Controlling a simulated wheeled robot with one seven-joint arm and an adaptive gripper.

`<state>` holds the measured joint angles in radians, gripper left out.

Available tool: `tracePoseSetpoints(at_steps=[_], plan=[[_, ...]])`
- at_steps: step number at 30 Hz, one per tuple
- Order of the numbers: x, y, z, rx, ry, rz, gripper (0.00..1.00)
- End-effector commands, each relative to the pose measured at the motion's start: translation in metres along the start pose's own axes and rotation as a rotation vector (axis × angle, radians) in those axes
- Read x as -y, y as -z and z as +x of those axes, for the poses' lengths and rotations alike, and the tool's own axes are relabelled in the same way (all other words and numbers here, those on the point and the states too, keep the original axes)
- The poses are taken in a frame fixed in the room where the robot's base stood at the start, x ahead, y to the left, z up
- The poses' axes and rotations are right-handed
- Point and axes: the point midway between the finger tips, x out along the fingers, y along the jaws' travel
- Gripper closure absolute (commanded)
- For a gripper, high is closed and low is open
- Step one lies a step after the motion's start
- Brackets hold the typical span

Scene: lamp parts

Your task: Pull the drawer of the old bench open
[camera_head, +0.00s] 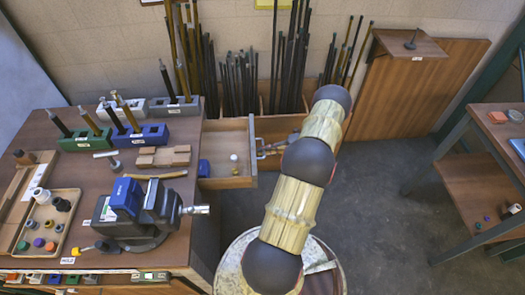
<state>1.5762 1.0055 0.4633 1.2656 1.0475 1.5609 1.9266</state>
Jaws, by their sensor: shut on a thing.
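The old bench (95,180) is the brown wooden bench on the left. Its drawer (228,181) is pulled out from the bench's right side, and its inside is visible. A blue box (204,168) and a white ball (233,157) lie in it. My gripper (262,148) is at the outer face of the drawer's front panel (253,151), shut on what appears to be its handle. The handle is too small to make out. My arm hides most of the gripper's rear.
A dark vise (145,212) stands on the bench's front right corner. Tool blocks and a tray of spools (47,222) lie on the bench. Tall rods stand behind the drawer. Bare floor (375,190) is right of my arm, before another table (490,125).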

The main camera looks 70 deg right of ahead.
Motion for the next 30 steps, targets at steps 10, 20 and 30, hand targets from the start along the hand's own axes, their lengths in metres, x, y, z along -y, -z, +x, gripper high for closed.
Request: tracePoseSetpoints(at_steps=[10,20,30], plan=[[0.001,0.000,0.001,0.000,0.001,0.001,0.78],[0.000,0.000,-0.001,0.000,0.000,0.000,0.77],[0.001,-0.001,-0.051,0.004,0.000,-0.001,0.77]])
